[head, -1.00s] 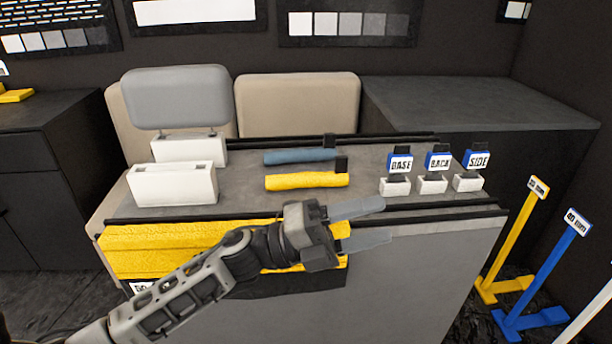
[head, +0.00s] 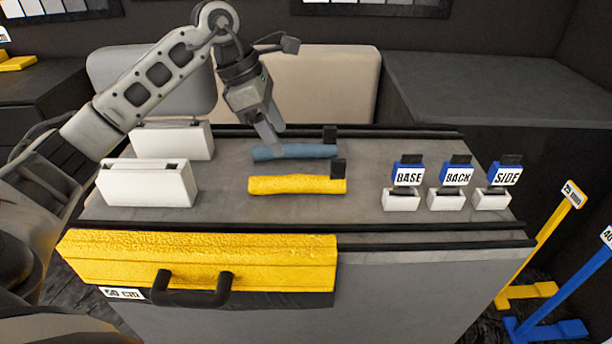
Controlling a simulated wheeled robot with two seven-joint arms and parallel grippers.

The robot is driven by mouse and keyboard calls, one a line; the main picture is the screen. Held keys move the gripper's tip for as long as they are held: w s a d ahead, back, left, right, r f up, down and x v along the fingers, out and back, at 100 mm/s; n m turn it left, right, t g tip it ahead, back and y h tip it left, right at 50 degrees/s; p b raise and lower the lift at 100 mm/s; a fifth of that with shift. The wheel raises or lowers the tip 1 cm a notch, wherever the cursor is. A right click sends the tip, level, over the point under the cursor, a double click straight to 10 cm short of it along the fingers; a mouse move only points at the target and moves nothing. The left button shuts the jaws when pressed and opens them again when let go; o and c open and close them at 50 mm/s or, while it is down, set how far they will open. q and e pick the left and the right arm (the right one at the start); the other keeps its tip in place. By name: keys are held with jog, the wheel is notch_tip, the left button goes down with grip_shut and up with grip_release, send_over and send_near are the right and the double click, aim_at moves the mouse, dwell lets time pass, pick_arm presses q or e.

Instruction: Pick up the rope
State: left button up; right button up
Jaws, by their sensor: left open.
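A blue roll (head: 300,153) lies crosswise on the grey bench top, with a black block behind its right end. A thicker yellow roll (head: 290,186) lies in front of it, also with a black block at its right end. I cannot tell which of these, if either, is the rope. My left gripper (head: 272,143) points down, open, with its fingers over or at the left part of the blue roll. Whether they touch it cannot be told. Nothing shows between the fingers. My right gripper is not in view.
Two white holders (head: 148,186) stand left on the bench (head: 300,220). Blue blocks labelled BASE (head: 407,175), BACK (head: 455,175) and SIDE (head: 506,176) stand right in white holders. Yellow and blue stands are at right.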

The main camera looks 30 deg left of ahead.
pick_arm(q)
send_over(299, 177)
jog(key=s+a, duration=0.1)
notch_tip(299, 177, down, 6)
jog(key=shift+s+a+r, duration=0.1)
jog(key=shift+a, duration=0.05)
jog(key=shift+p+x, duration=0.7)
jog(key=shift+x, duration=2.25)
jog(key=shift+a, duration=0.15)
jog(key=c, duration=1.1)
